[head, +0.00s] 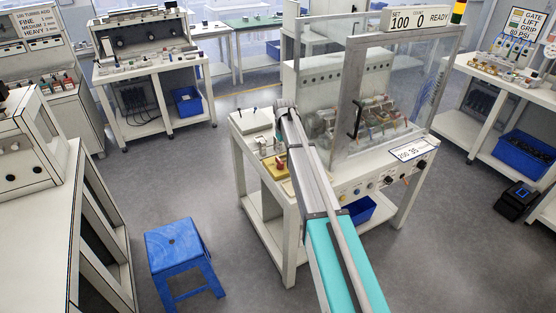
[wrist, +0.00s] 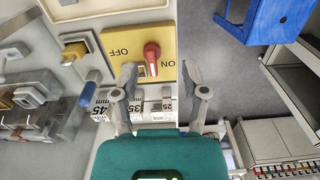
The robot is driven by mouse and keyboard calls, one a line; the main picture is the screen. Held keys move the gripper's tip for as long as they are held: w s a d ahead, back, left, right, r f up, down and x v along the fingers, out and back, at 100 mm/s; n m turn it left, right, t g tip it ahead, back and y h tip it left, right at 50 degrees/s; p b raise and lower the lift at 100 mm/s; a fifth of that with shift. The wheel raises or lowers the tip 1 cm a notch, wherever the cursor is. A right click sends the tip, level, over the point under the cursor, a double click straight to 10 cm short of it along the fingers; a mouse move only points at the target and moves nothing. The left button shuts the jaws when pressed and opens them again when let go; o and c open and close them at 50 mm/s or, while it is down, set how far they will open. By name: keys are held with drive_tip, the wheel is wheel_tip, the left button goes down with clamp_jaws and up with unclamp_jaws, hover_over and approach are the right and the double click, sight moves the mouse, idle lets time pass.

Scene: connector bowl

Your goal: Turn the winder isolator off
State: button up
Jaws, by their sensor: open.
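In the wrist view the lower end of the red handle lies beside the word ON. The yellow plate also shows in the head view (head: 275,166) on the left end of the machine bench. My gripper (wrist: 160,72) is open, one finger on each side of the handle's lower end in the picture. Nothing is between the fingers that I can see gripped; whether they touch the plate I cannot tell. In the head view my arm hides the fingers.
Blocks marked 45, 35 and 25 mm (wrist: 133,108) sit close by the fingers. A blue-handled part (wrist: 90,90) is left of the plate. The clear guard (head: 385,85) stands beside my arm. A blue stool (head: 180,258) stands on the open floor.

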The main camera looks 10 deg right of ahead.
drive_tip(key=r, duration=0.1)
hover_over(280, 161)
drive_tip(key=shift+s+r+n+p, duration=0.1)
drive_tip(key=shift+n+p, duration=0.2)
drive_tip(key=shift+p, duration=0.05)
wheel_tip(280, 161, down, 14)
drive_tip(key=b, duration=1.3)
drive_tip(key=shift+d+r+b, duration=0.1)
drive_tip(key=shift+b, duration=0.3)
clamp_jaws()
drive_tip(key=shift+a, duration=0.55)
drive_tip(key=shift+d, duration=0.35)
